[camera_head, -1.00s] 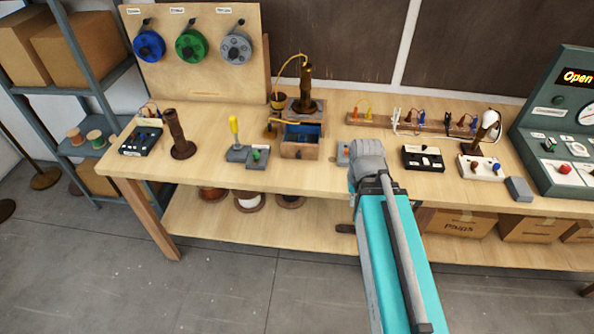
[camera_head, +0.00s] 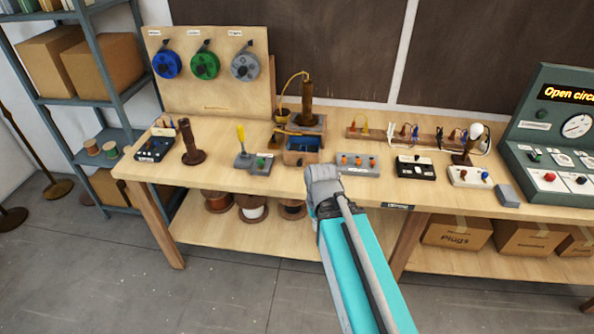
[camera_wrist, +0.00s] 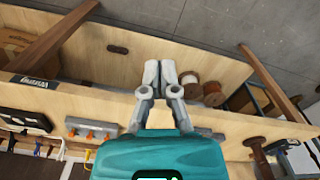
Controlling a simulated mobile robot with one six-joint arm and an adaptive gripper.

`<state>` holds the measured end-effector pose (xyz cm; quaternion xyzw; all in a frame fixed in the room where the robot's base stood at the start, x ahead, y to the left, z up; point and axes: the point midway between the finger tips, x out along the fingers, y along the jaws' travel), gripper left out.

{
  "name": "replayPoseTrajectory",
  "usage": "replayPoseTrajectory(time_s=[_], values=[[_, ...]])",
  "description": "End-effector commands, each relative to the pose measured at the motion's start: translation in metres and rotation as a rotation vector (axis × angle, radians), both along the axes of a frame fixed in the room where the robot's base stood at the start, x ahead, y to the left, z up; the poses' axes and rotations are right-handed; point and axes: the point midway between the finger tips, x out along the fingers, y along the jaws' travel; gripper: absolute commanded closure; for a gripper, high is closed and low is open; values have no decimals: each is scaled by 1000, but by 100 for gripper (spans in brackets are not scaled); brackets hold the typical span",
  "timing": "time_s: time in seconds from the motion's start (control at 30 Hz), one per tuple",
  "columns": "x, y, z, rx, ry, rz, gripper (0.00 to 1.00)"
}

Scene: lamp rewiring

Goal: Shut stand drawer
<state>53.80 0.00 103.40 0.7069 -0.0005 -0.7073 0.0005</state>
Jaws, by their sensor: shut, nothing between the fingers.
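The lamp stand (camera_head: 313,122) is a wooden box with a dark brown post and a yellow cord, standing on the workbench towards the back. Its small drawer (camera_head: 300,158) is pulled out at the front, and its blue inside shows from above. My gripper (camera_head: 322,172) is in front of the drawer and a little to its right, near the bench's front edge, apart from the drawer. In the wrist view my gripper (camera_wrist: 161,68) has its two fingers together with nothing between them. I cannot make out the drawer in the wrist view.
A grey block with orange knobs (camera_head: 358,163) is right of the drawer. A grey block with a yellow-handled tool (camera_head: 242,157) is to its left. Cable spools (camera_head: 252,208) lie on the lower shelf. Bare tabletop (camera_head: 215,180) lies at front left.

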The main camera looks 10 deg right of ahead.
Motion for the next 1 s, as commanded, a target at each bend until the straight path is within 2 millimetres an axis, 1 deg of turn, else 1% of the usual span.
replayPoseTrajectory(time_s=[0.27, 0.37, 0.47, 0.57, 0.73, 0.9, 1.0], values=[[2, 2, -2, 7, -10, 1, 100], [9, 7, -8, 29, -37, 3, 100], [21, 16, -17, 70, -92, 11, 100], [39, 31, -28, 134, -173, 10, 100], [80, 64, -45, 286, -365, -18, 100], [123, 96, -50, 459, -580, -87, 100], [146, 109, -48, 558, -702, -148, 100]])
